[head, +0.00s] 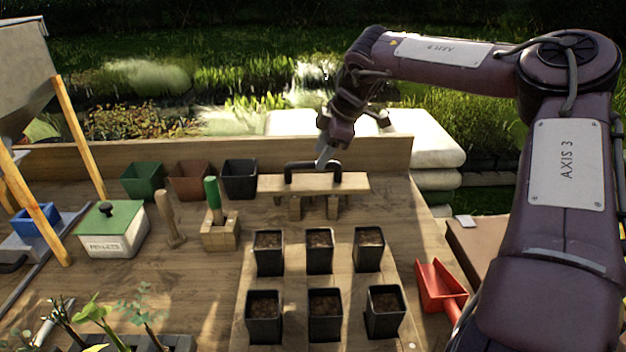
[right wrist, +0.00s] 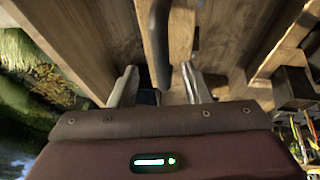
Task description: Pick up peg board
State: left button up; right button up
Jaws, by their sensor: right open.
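The peg board (head: 352,184) is a pale wooden board with a black arched handle (head: 300,165) on top and several short pegs below. It stands near the back of the wooden bench in the head view. My right gripper (head: 323,160) is at the handle from above and behind. In the right wrist view, the right gripper (right wrist: 160,72) is open, with a finger on each side of the black handle (right wrist: 158,40). I cannot tell whether a finger touches it. Part of the board (right wrist: 181,35) shows beyond. My left gripper is not in view.
Six soil-filled black pots stand in front, including a near one (head: 325,315). Green, brown and black empty pots (head: 240,180) stand left of the board. A green-handled tool (head: 212,195) sits in a wooden block. A red scoop (head: 436,285) lies at right.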

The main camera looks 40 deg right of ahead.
aim_at(312, 166)
jog(key=x, duration=0.5)
jog(key=shift+w+a+f+p, duration=0.1)
jog(key=shift+a+p, duration=0.1)
jog(key=shift+p, duration=0.2)
grip_shut()
